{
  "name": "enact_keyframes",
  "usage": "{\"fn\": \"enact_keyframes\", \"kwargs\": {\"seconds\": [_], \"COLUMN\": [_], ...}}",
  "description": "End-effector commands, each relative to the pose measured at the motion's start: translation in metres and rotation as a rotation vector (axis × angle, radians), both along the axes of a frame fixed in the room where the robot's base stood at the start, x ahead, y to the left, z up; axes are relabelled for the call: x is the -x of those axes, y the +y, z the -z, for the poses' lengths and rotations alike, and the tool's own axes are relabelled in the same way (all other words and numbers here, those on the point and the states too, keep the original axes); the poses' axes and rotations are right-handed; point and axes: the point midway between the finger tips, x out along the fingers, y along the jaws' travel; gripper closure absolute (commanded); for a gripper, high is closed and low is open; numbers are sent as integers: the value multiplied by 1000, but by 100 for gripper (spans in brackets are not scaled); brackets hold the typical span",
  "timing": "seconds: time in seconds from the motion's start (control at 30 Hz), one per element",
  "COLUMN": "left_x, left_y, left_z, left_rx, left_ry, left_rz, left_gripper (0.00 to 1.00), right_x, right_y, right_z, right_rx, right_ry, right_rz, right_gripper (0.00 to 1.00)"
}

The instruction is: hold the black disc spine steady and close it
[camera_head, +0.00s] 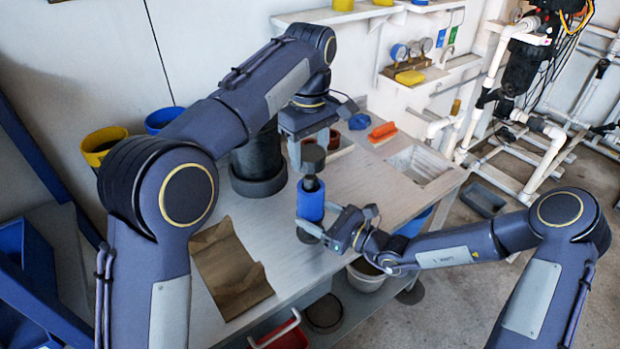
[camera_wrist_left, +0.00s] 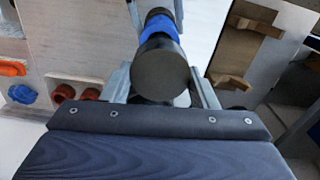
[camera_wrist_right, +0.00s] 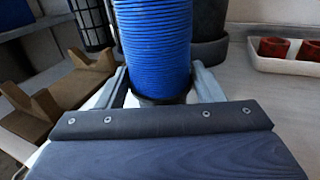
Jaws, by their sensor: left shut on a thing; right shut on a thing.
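The black disc spine carries a stack of blue discs (camera_head: 311,203) and stands roughly upright above the bench. Its black upper end (camera_head: 313,158) is between the fingers of my left gripper (camera_head: 309,150), which is shut on it. In the left wrist view that black end (camera_wrist_left: 162,75) shows as a round face, with the blue discs (camera_wrist_left: 160,28) beyond it. My right gripper (camera_head: 322,232) is shut on the black lower end (camera_wrist_right: 160,99), just below the blue discs (camera_wrist_right: 153,40). The fingers partly hide both ends.
A large dark cylinder (camera_head: 258,158) stands on the bench (camera_head: 358,193) behind the spine. A brown cradle (camera_head: 228,268) lies at left. A white tray with red cups (camera_wrist_right: 277,47), an orange item (camera_head: 382,131) and a sink (camera_head: 420,163) are farther back. A white bucket (camera_head: 367,278) sits below.

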Motion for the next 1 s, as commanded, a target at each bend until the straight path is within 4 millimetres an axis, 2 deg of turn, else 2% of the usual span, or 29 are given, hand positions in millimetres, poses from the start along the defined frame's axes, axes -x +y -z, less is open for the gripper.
{"fn": "enact_keyframes", "kwargs": {"seconds": [0.1,0.2,0.77,1.0], "left_x": [0,0,0,0], "left_y": [1,0,0,0], "left_z": [17,25,27,40], "left_rx": [-1,0,1,0], "left_ry": [2,0,-1,0], "left_rz": [0,-1,-1,-1], "left_gripper": [68,68,68,68], "right_x": [0,0,0,0], "right_y": [0,0,0,0], "right_z": [0,0,0,0], "right_rx": [0,0,0,0], "right_ry": [0,0,0,0], "right_rz": [0,0,0,0], "right_gripper": [80,80,80,80]}}
